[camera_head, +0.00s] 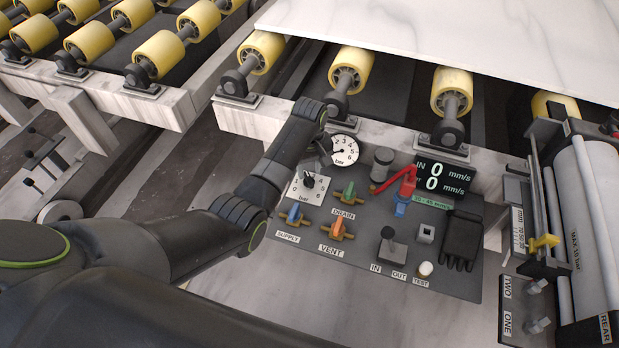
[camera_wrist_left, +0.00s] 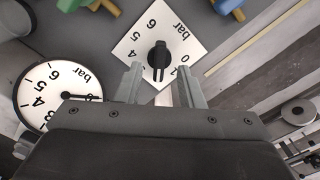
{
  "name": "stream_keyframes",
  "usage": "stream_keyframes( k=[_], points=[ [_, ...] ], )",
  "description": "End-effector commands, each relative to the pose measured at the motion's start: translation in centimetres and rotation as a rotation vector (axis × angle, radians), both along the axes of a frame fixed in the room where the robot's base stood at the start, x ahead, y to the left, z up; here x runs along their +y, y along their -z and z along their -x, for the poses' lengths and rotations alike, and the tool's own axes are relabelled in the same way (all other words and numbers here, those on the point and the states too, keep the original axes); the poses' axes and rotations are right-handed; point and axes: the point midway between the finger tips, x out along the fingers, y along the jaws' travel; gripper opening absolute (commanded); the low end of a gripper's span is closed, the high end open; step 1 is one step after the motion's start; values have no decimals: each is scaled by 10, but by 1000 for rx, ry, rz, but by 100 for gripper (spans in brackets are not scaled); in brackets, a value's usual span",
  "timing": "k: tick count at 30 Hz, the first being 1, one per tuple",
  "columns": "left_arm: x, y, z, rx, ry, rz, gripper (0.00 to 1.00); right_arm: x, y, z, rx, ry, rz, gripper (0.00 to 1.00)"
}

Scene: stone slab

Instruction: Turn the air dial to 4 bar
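The air dial (camera_head: 308,182) is a black knob on a white square plate marked in bar, at the panel's upper left. In the left wrist view the knob (camera_wrist_left: 158,57) stands just beyond the fingertips, roughly centred between them. I cannot tell exactly which number it points to. My left gripper (camera_wrist_left: 160,78) is open and empty, its two grey fingers apart. In the head view it is mostly hidden behind its wrist, above the dial. A round white gauge (camera_head: 345,150) sits beside it and also shows in the left wrist view (camera_wrist_left: 50,92). My right gripper is not in view.
A red lever (camera_head: 405,182), a speed display (camera_head: 445,179) and a black glove (camera_head: 461,240) are farther right. Yellow rollers (camera_head: 352,70) and a pale slab (camera_head: 470,35) lie behind.

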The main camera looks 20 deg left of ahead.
Motion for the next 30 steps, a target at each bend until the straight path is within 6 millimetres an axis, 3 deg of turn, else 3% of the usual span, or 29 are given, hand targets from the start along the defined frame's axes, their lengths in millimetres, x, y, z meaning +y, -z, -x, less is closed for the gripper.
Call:
stream_keyframes(
  k=[1,6,18,26,30],
  points=[
    [0,11,1,3,0,0,35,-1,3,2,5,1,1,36],
    [0,31,0,0,1,0,35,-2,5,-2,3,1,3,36],
    [0,37,0,-1,1,0,35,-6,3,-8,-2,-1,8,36],
    [0,37,0,-1,1,0,2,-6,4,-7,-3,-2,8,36],
    [0,37,0,-1,1,0,0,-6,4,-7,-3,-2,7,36]
  ],
)
